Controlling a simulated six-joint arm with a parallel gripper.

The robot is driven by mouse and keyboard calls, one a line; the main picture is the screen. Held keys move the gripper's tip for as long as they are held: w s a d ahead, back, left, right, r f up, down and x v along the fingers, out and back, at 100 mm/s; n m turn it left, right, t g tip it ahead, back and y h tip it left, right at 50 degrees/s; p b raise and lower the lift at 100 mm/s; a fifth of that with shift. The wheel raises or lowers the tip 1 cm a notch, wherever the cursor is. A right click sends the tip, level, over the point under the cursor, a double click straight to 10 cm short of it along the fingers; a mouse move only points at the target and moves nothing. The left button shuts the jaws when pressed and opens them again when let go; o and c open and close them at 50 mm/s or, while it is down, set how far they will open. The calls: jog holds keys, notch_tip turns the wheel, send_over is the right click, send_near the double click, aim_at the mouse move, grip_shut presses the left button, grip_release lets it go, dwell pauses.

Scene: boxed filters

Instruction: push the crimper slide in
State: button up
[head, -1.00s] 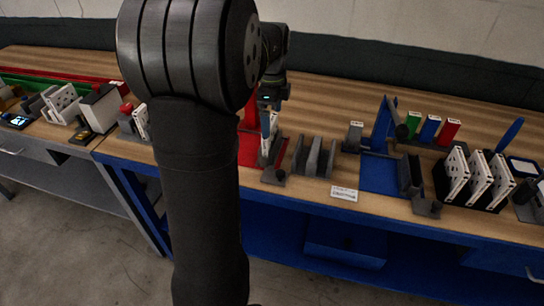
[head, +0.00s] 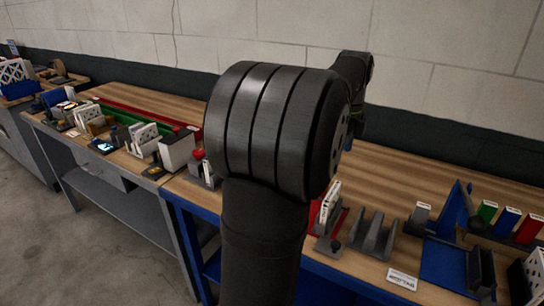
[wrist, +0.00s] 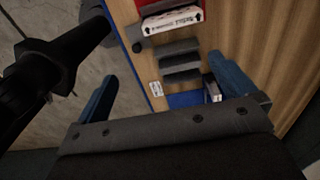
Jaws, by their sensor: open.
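My gripper shows in the wrist view (wrist: 165,94) with two blue fingers spread wide and nothing between them. In the head view its fingers are hidden behind my arm. No part is clearly marked as the crimper slide. A blue station (head: 446,262) has a blue upright plate (head: 456,207) and a dark grey block (head: 481,270) at its right side. A red station with a white panel (head: 328,205) stands to its left. In the wrist view the white panel (wrist: 172,20) is at the top, and the blue base (wrist: 186,100) shows between the fingers, partly hidden.
A grey slotted rack (head: 372,236) stands between the red and blue stations. A small white label (head: 403,279) lies at the bench's front edge. The wooden top behind the rack is clear.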

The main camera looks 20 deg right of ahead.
jog(key=c, duration=1.2)
jog(key=shift+o, duration=0.2)
jog(key=n, duration=0.9)
send_over(336, 244)
notch_tip(336, 244, down, 5)
notch_tip(336, 244, down, 17)
jog(key=shift+r, duration=0.1)
grip_shut()
